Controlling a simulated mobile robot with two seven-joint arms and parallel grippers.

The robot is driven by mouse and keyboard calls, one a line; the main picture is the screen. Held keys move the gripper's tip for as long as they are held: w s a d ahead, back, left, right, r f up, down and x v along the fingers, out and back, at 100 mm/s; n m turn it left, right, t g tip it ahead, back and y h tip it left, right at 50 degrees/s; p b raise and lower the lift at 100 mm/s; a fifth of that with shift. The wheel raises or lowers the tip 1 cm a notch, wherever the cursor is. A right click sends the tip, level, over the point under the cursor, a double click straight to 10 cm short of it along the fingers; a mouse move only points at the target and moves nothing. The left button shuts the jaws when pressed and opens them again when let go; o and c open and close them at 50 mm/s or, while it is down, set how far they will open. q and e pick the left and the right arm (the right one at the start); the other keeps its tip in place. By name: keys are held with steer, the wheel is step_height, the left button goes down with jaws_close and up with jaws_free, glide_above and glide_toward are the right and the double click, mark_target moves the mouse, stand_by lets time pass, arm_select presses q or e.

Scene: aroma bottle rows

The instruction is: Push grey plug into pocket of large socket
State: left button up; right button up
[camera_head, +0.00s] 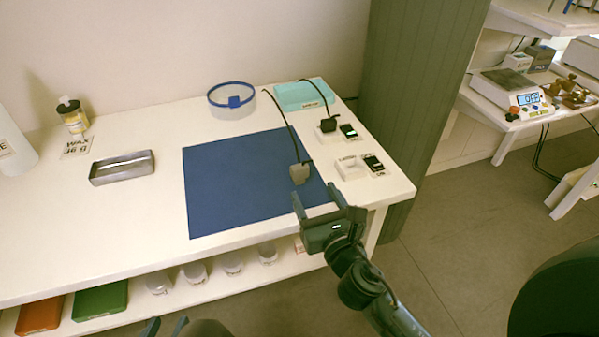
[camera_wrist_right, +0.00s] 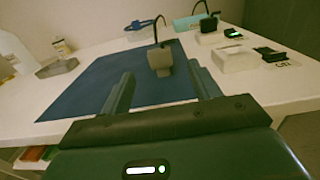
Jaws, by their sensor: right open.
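The grey plug (camera_head: 300,173) stands on the right part of the blue mat (camera_head: 228,180), with a black cable rising from its top. It also shows in the right wrist view (camera_wrist_right: 160,60), ahead of and between my spread fingers. A white socket block (camera_head: 350,168) with an empty-looking pocket is right of the mat; I take it as the large socket. My right gripper (camera_head: 316,193) is open and empty, just short of the plug and not around it.
A second white socket (camera_head: 326,136) holds a black plug (camera_head: 328,125) behind the large one. Small black devices (camera_head: 373,163) sit beside both sockets. A teal tray (camera_head: 300,95), a blue-rimmed round dish (camera_head: 231,98) and a metal tray (camera_head: 123,167) stand further off. The mat is otherwise clear.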

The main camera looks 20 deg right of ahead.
mark_target(301, 170)
steer(key=w, duration=0.9)
steer(key=shift+w+a+r, duration=0.15)
steer(key=shift+w+a, duration=0.15)
steer(key=shift+a, duration=0.05)
steer(key=c, duration=1.1)
